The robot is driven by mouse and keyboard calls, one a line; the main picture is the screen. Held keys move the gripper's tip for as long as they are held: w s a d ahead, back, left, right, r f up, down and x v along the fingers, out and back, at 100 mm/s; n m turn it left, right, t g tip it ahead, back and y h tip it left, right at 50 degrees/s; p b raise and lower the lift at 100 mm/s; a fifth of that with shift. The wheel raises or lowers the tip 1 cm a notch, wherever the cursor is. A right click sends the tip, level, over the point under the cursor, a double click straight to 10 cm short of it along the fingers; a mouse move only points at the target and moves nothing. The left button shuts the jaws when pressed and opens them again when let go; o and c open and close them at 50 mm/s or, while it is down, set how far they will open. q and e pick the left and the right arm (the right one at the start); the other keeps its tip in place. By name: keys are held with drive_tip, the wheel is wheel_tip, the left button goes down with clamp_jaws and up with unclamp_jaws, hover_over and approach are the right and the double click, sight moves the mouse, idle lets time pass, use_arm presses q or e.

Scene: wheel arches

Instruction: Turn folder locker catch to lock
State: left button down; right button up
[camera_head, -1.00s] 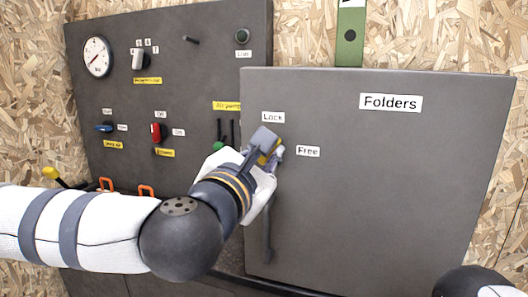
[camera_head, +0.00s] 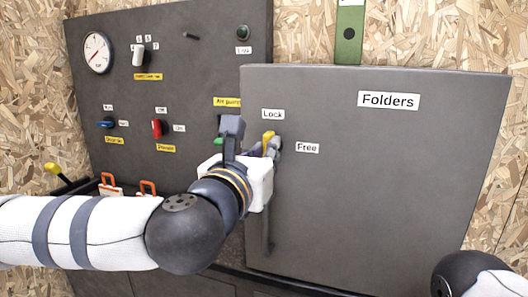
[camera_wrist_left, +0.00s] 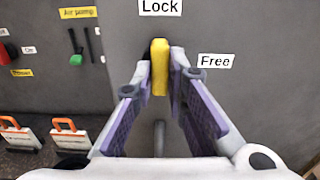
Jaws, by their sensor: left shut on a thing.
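The yellow folder locker catch (camera_head: 268,138) is on the grey Folders door (camera_head: 390,190). It stands about upright, just under the Lock label (camera_head: 273,114) and left of the Free label (camera_head: 307,148). In the left wrist view the catch (camera_wrist_left: 160,66) points up toward the Lock label (camera_wrist_left: 160,7), with the Free label (camera_wrist_left: 214,61) to the right. My left gripper (camera_head: 253,143) is shut on the catch, one finger on each side of it. The fingers hide the catch's base in part. My right gripper is out of view.
Left of the door is a grey panel with a gauge (camera_head: 97,53), a blue knob (camera_head: 106,122) and a red switch (camera_head: 157,128). Orange-handled items (camera_head: 110,185) stand below it. A long door handle (camera_head: 268,232) hangs below the catch.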

use_arm(q)
drive_tip(key=shift+r, duration=0.2)
drive_tip(key=c, duration=1.7)
unclamp_jaws()
drive_tip(key=shift+o, duration=0.5)
drive_tip(key=shift+w+f, duration=0.1)
drive_tip(key=shift+f, duration=0.05)
drive_tip(key=v, duration=0.7)
drive_tip(key=shift+s, duration=0.25)
drive_tip(key=shift+a, duration=0.1)
